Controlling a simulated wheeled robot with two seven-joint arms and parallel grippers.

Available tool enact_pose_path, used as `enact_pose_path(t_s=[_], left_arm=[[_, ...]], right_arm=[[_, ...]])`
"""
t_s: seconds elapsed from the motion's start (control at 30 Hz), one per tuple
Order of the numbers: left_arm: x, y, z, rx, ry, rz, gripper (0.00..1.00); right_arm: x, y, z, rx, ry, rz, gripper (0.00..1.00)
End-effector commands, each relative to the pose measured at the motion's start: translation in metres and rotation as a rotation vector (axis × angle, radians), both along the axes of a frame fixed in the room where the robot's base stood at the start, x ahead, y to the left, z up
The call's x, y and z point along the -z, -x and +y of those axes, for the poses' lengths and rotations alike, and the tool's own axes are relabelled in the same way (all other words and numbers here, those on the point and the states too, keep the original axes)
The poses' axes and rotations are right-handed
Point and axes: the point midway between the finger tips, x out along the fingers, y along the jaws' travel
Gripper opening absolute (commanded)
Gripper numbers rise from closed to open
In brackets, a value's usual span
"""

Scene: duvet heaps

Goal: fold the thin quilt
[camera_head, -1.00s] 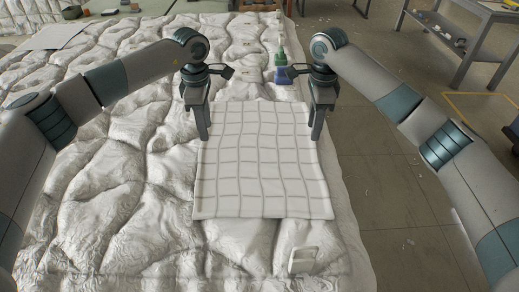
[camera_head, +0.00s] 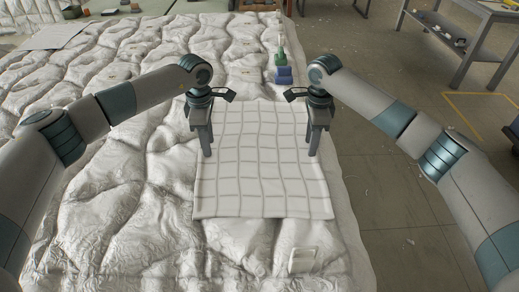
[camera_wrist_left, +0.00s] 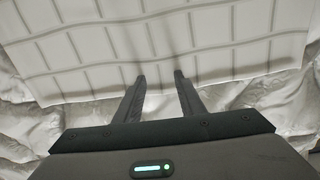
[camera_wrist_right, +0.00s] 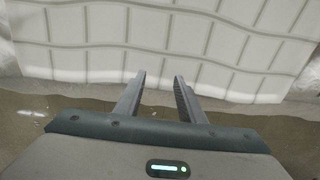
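The thin quilt (camera_head: 262,165), white with a grey grid, lies spread flat on the silvery padded surface. My left gripper (camera_head: 208,155) points down at its left edge, and my right gripper (camera_head: 312,154) points down at its right edge, both in the quilt's far half. In the left wrist view, the fingers (camera_wrist_left: 159,75) are apart with the quilt (camera_wrist_left: 210,35) beyond them. In the right wrist view, the fingers (camera_wrist_right: 159,74) are also apart, with the quilt (camera_wrist_right: 170,30) beyond. No cloth shows gripped between either pair. Whether the tips touch the quilt is not clear.
The crumpled silvery duvet (camera_head: 100,215) fills the left and surrounds the quilt. A green bottle (camera_head: 280,58) and a blue block (camera_head: 283,75) stand beyond the quilt. A small white card (camera_head: 303,260) lies in front. Bare floor (camera_head: 390,190) is at right, with a table (camera_head: 485,40) behind.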

Motion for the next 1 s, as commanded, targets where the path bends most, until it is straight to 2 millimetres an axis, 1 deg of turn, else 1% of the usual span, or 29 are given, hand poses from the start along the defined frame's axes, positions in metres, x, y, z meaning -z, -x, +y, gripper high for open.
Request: enact_pose_path(t_s=[0.1, 0.3, 0.33, 0.6, 0.63, 1.0], left_arm=[[0.0041, 0.0000, 0.0001, 0.000, 0.000, 0.000, 0.36], [0.0032, 0.0002, 0.0002, 0.000, 0.000, 0.001, 0.36], [0.0033, 0.0003, 0.0002, 0.000, 0.000, 0.001, 0.35], [0.0036, 0.0004, 0.0003, 0.000, -0.001, 0.001, 0.02], [0.0037, 0.0004, 0.0003, 0.000, -0.001, 0.001, 0.00], [0.0039, 0.0004, 0.0005, 0.000, -0.001, 0.001, 0.00]], right_arm=[[0.0041, 0.0000, -0.0001, 0.000, 0.000, 0.000, 0.36], [0.0039, 0.0002, -0.0001, 0.000, 0.000, 0.001, 0.36], [0.0041, 0.0002, -0.0001, 0.000, 0.000, 0.001, 0.35], [0.0045, 0.0003, -0.0002, 0.000, 0.001, 0.001, 0.02], [0.0045, 0.0004, -0.0002, 0.000, 0.001, 0.001, 0.00], [0.0049, 0.0005, -0.0004, 0.000, 0.001, 0.002, 0.00]])
